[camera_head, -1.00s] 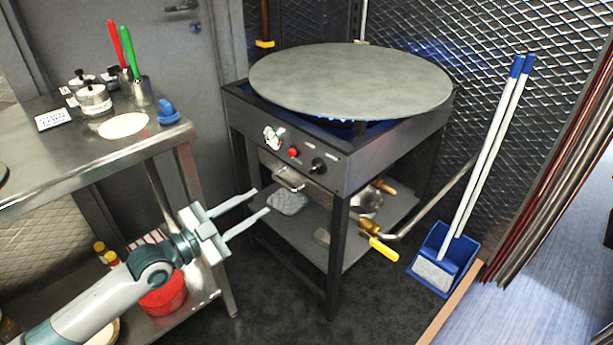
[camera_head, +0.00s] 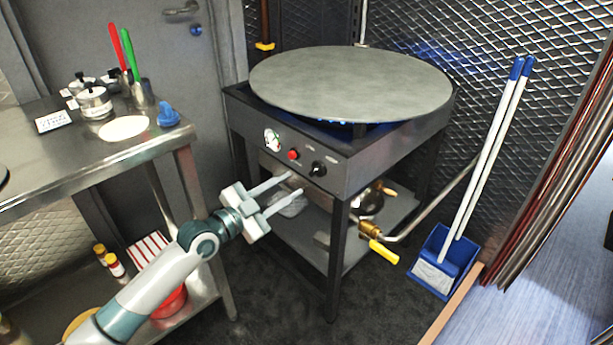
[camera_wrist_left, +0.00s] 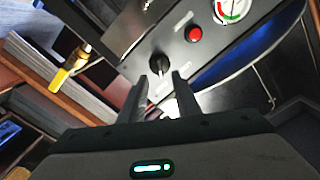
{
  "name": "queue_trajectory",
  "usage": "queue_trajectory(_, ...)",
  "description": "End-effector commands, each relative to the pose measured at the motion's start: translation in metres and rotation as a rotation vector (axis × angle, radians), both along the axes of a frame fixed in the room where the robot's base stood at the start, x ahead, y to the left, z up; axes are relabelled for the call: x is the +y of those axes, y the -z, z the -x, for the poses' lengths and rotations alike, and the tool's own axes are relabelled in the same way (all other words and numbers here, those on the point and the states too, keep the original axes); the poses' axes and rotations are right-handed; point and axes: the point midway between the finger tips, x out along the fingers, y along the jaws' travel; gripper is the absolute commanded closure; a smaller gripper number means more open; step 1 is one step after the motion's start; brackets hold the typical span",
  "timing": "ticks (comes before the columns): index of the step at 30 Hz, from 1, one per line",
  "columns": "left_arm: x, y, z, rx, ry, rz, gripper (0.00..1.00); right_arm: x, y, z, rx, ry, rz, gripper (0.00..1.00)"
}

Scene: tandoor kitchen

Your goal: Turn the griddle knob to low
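The griddle (camera_head: 350,82) is a large round grey plate on a dark metal stand. Its front panel (camera_head: 345,173) carries a gauge (camera_head: 272,139), a red button (camera_head: 293,155) and a black knob (camera_head: 317,169). My left gripper (camera_head: 295,184) is open and empty, just in front of and below the panel, left of the knob in the head view. In the left wrist view the knob (camera_wrist_left: 160,63) lies beyond the fingertips (camera_wrist_left: 160,82), roughly in line with the gap between them. I cannot tell whether the fingers touch it. My right gripper is not in view.
A steel table (camera_head: 60,165) with pots and a utensil holder stands at the left. A yellow-handled valve (camera_head: 383,251) and pipe are under the griddle's right side. A blue dustpan (camera_head: 440,262) with long handles stands right. Dark floor is clear in front.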

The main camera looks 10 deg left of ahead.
Motion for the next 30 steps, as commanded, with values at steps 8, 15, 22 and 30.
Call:
queue_trajectory(8, -0.027, 0.0, -0.039, 0.0, 0.001, 0.002, 0.7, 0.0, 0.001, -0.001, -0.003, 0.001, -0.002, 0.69)
queue_trajectory(15, -0.038, 0.0, -0.056, 0.0, 0.001, 0.002, 0.7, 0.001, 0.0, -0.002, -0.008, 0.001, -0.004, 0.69)
queue_trajectory(22, -0.039, 0.0, -0.058, 0.0, 0.001, 0.0, 0.7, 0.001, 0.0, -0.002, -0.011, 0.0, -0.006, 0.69)
queue_trajectory(30, -0.039, 0.0, -0.058, 0.0, 0.001, 0.0, 1.0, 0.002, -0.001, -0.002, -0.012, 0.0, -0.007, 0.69)
